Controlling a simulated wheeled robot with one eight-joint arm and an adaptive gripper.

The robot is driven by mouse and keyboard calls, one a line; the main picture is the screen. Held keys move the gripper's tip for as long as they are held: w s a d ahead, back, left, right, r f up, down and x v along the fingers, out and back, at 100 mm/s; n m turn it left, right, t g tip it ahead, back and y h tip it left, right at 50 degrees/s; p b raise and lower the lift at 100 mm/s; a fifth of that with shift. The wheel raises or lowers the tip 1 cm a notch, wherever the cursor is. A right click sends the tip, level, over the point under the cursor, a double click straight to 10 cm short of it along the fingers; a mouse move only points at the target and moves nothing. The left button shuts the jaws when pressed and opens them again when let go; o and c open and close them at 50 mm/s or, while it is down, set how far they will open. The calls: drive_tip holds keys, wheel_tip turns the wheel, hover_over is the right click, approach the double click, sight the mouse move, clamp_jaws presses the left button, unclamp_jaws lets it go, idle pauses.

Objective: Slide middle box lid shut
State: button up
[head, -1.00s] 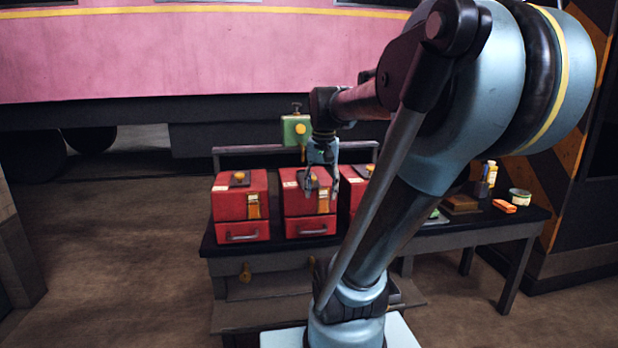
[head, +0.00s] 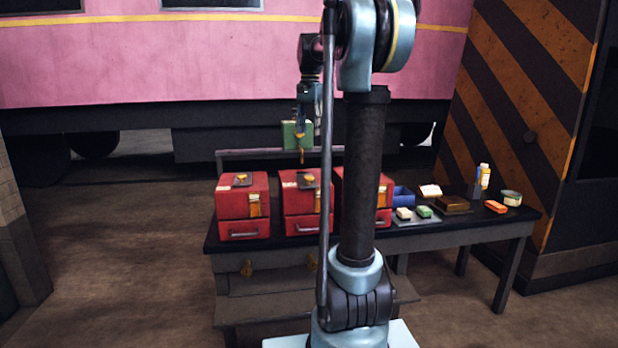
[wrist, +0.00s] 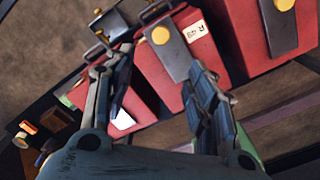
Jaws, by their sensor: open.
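Three red boxes stand in a row on the dark bench. The middle box (head: 301,204) has a dark sliding lid (head: 308,181) with a yellow knob on its top. In the wrist view the middle box (wrist: 143,65) lies between and beyond my fingers, with its grey lid (wrist: 171,54) and yellow knob showing. I cannot tell how far the lid is open. My gripper (head: 304,130) is raised above the middle box, pointing down, apart from it. In the wrist view my gripper (wrist: 160,85) is open with nothing between its fingers.
The left box (head: 242,206) and the partly hidden right box (head: 352,191) flank the middle one closely. A green object (head: 290,135) stands behind, by the back rail (head: 240,153). Blocks, a bottle (head: 484,175) and a tin (head: 511,198) occupy the bench's right side.

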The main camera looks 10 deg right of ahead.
sight(309, 177)
wheel_tip(309, 177, down, 17)
drive_tip(key=shift+a+f, duration=0.1)
drive_tip(key=shift+f, duration=0.1)
idle(0.6)
